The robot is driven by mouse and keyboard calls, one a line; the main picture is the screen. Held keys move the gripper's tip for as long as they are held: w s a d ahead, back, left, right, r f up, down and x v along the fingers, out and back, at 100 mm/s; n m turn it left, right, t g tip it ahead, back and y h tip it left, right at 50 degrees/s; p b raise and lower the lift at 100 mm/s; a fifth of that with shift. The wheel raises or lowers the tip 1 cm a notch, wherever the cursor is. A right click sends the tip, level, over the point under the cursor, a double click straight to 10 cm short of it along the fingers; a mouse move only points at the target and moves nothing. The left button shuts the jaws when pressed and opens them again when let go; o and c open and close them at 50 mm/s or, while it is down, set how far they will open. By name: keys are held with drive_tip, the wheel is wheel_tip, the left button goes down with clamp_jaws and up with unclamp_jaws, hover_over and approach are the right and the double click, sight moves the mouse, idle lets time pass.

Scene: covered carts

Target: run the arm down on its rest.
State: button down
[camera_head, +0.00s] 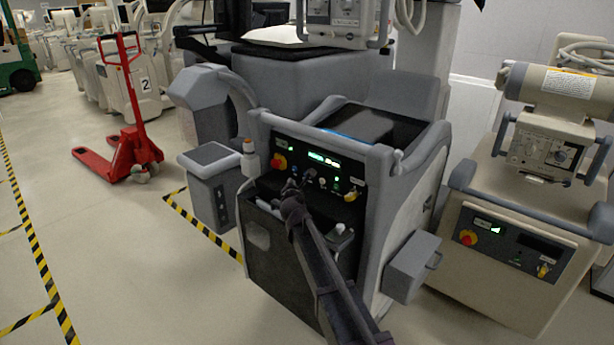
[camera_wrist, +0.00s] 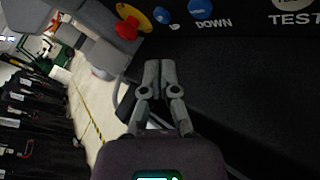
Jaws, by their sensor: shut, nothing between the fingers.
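The grey cart's control panel (camera_head: 315,172) faces me in the head view, with a lit green display and a red stop knob (camera_head: 279,161). In the wrist view a blue button (camera_wrist: 200,9) sits above the word DOWN (camera_wrist: 213,23), with another blue button (camera_wrist: 161,14) to its left. My gripper (camera_head: 291,184) is shut and empty in front of the panel's left part. In the wrist view my gripper (camera_wrist: 160,64) points at the dark face below the buttons, seemingly apart from them. A beige unit with dials (camera_head: 335,18) is high behind the cart, cut off at the top.
A similar beige cart (camera_head: 520,265) stands close on the right, its cylindrical head (camera_head: 560,92) low. A grey box (camera_head: 411,267) juts from the middle cart's right side, a grey bin (camera_head: 210,190) from its left. A red pallet jack (camera_head: 130,150) stands left on open floor.

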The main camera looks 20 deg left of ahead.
drive_tip(key=shift+w+d, duration=0.25)
drive_tip(key=shift+w, duration=0.4)
drive_tip(key=shift+w+d, duration=0.3)
drive_tip(key=shift+w, duration=0.35)
drive_tip(key=shift+w+d, duration=0.25)
drive_tip(key=shift+w, duration=0.4)
